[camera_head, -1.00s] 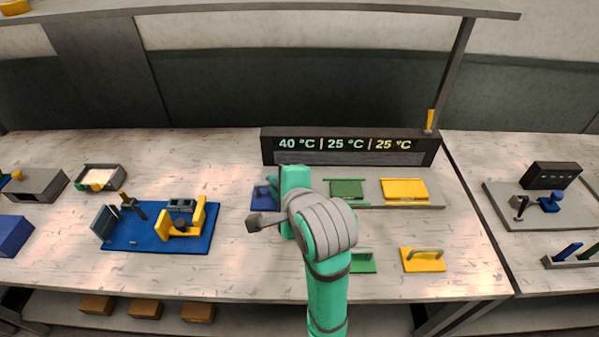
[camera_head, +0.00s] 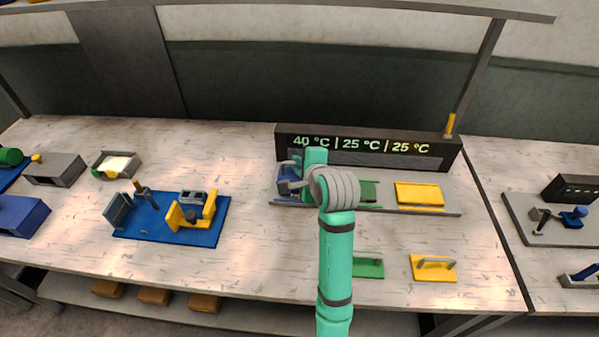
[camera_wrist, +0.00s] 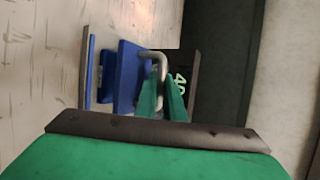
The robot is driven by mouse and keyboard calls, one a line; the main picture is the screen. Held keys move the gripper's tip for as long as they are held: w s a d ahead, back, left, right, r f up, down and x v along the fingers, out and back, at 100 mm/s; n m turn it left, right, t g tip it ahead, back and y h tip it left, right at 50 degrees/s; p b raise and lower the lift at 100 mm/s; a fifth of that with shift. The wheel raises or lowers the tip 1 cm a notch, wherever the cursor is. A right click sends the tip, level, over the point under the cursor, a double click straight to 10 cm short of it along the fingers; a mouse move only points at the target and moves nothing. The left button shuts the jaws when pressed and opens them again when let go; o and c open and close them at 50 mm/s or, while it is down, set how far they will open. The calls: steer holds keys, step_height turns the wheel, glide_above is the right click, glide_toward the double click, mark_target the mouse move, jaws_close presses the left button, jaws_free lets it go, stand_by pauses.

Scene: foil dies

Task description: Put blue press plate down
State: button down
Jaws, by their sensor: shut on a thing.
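The blue press plate (camera_head: 287,181) is at the left end of the grey heating station (camera_head: 453,211), under the 40 °C reading. In the wrist view, the blue plate (camera_wrist: 128,80) has a bent grey handle (camera_wrist: 153,56). My gripper (camera_head: 302,180) is at that handle, and its green fingers (camera_wrist: 162,98) are shut on it. A thin blue strip (camera_wrist: 90,72) lies along the station's front edge, apart from the plate. Whether the plate touches the station's surface is hard to tell. My arm hides part of the station.
The station's middle place has a green pad (camera_head: 369,191) and its right place a yellow pad (camera_head: 419,194). A green plate (camera_head: 369,268) and a yellow plate (camera_head: 433,268) lie in front. A dark display panel (camera_head: 365,146) stands close behind. A blue fixture board (camera_head: 150,225) is left.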

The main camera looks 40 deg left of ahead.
steer(key=shift+w+a+f, duration=0.3)
steer(key=shift+w+f, duration=0.4)
steer(key=shift+f, duration=0.1)
steer(key=shift+w+a+f, duration=0.1)
steer(key=shift+f, duration=1.45)
steer(key=c, duration=2.3)
jaws_free()
steer(key=shift+f, duration=0.1)
steer(key=o, duration=0.5)
steer(key=shift+c, duration=0.2)
steer(key=v, duration=1.2)
steer(key=shift+w, duration=0.2)
